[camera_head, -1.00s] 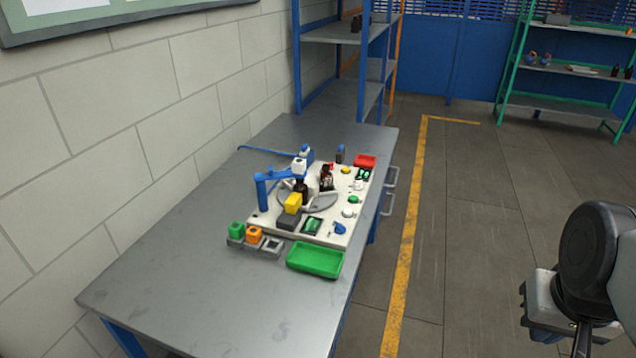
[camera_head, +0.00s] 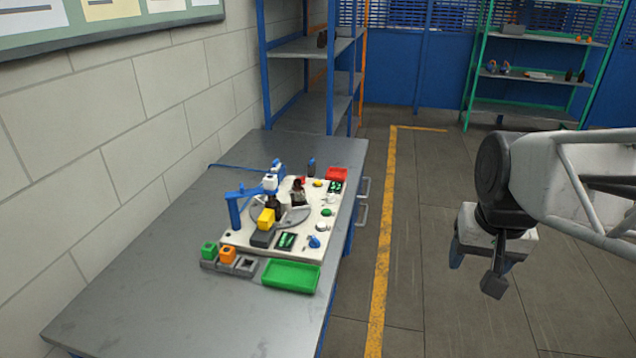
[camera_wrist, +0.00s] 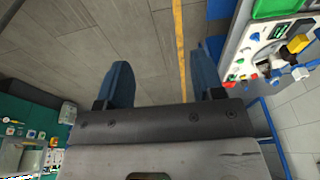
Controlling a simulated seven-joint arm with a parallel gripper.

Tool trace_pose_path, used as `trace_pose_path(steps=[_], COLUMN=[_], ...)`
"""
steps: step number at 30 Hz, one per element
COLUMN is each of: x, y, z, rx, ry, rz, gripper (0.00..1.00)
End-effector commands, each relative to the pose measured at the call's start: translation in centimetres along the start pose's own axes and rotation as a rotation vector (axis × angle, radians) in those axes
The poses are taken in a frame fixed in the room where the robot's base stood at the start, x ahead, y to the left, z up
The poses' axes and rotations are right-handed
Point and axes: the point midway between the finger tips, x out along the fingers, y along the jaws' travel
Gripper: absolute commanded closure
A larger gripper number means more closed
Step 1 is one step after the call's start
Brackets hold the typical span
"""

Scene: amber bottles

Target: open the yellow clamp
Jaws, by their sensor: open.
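The yellow clamp (camera_head: 266,217) is a small yellow block on a dark grey base, on the white board (camera_head: 309,244) on the table. A dark bottle (camera_head: 274,203) stands right behind it. Whether the clamp is open or shut is too small to tell. In the wrist view the yellow clamp (camera_wrist: 299,43) shows small at the upper right. My gripper (camera_head: 473,270) is open and empty, far to the right of the table over the floor. In the wrist view its two blue fingers (camera_wrist: 166,82) stand wide apart with only floor between them.
A blue arm-like post (camera_head: 234,210) stands left of the clamp. Green and orange blocks (camera_head: 227,256) sit in grey holders in front, beside a green tray (camera_head: 291,276). The floor between table and gripper is clear.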

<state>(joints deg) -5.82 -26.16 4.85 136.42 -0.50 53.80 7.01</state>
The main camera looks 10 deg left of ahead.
Motion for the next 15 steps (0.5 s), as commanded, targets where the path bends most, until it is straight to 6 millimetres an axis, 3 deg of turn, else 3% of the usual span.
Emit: trace_pose_path(steps=[15], x=[1.9], y=[-7.9], z=[-10.7], rx=[-0.005], ry=[-0.049], rz=[-0.015], gripper=[0.38])
